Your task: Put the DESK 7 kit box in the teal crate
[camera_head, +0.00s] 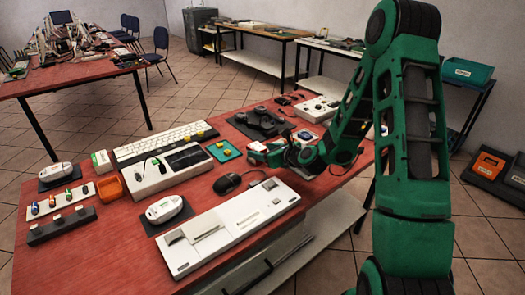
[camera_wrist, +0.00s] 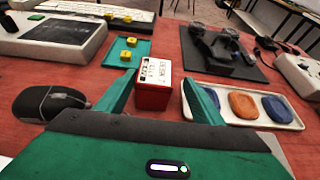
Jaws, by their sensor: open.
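A small red box (camera_wrist: 154,95) with a white label on top stands upright on the red table. Its label seems to start with "DESK"; the rest is too blurred to read surely. My gripper (camera_wrist: 158,92) is open, with its green fingers on either side of the box, and I cannot tell whether they touch it. In the head view my gripper (camera_head: 258,150) is low over the table and mostly hides the box. The teal crate (camera_head: 467,72) with a pale label stands on a dark stand at the right, behind my arm.
A teal tray with yellow cubes (camera_wrist: 128,52) lies left of the box. A white tray with blue and orange pieces (camera_wrist: 243,104) lies right. A black mouse (camera_wrist: 50,104) is near left, and a dark mat with black devices (camera_wrist: 220,52) lies beyond. A white console (camera_head: 228,225) fills the front.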

